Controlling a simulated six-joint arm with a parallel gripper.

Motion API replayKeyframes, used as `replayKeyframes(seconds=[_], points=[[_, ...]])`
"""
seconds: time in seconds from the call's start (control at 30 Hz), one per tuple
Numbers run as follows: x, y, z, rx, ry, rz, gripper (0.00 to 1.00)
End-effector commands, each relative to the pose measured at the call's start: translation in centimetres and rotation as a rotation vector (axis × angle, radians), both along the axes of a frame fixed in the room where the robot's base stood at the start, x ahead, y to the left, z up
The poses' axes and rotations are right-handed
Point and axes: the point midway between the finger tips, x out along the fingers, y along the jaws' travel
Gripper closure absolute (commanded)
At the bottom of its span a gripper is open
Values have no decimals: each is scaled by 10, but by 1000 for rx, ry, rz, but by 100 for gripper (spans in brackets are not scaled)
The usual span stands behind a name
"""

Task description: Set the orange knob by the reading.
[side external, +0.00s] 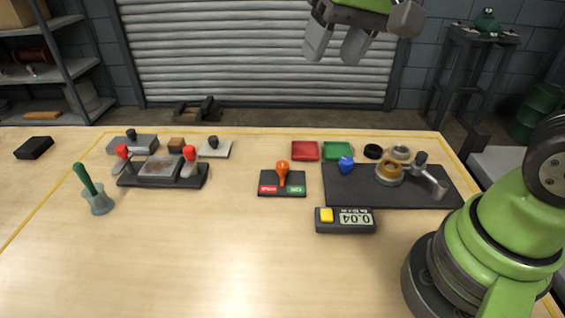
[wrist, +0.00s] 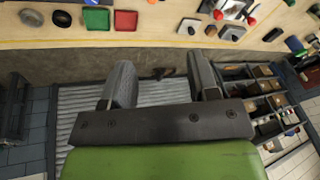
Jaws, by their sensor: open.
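The orange knob (side external: 282,170) stands upright on a small dark base (side external: 282,190) in the middle of the table, in the side view. The base has a red label on its left and a green label on its right. The reading is on a dark meter (side external: 345,222) with a yellow button, in front and to the right of the knob; its display shows about 0.04, with smaller text I cannot make out. My gripper (side external: 337,45) is open and empty, high above the back of the table. It also shows in the wrist view (wrist: 160,85).
Red tray (side external: 305,151) and green tray (side external: 337,151) lie behind the knob. A dark mat (side external: 340,195) at right holds a blue knob, brass ring and metal post. A clamp fixture (side external: 160,170) with red handles and a green-handled tool (side external: 95,195) stand left. The front table is clear.

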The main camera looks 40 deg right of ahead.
Motion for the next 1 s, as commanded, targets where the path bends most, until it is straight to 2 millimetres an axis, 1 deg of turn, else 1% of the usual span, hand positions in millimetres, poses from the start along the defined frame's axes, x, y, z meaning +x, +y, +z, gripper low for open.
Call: replayKeyframes(seconds=[0.03,0.07,0.1,0.17,0.2,0.27,0.3,0.4,0.53,0.77,1.0], points=[[17,0,-15,-10,45,3,45],[27,0,-23,-17,66,5,45],[38,0,-35,-26,95,7,45],[54,0,-55,-39,136,11,45],[63,0,-69,-48,165,12,45],[76,0,-90,-60,203,17,45],[82,0,-104,-69,225,19,45],[94,0,-134,-86,271,24,45],[100,-1,-159,-99,308,26,45],[102,-1,-182,-104,323,29,45],[101,-1,-227,-105,324,29,45]])
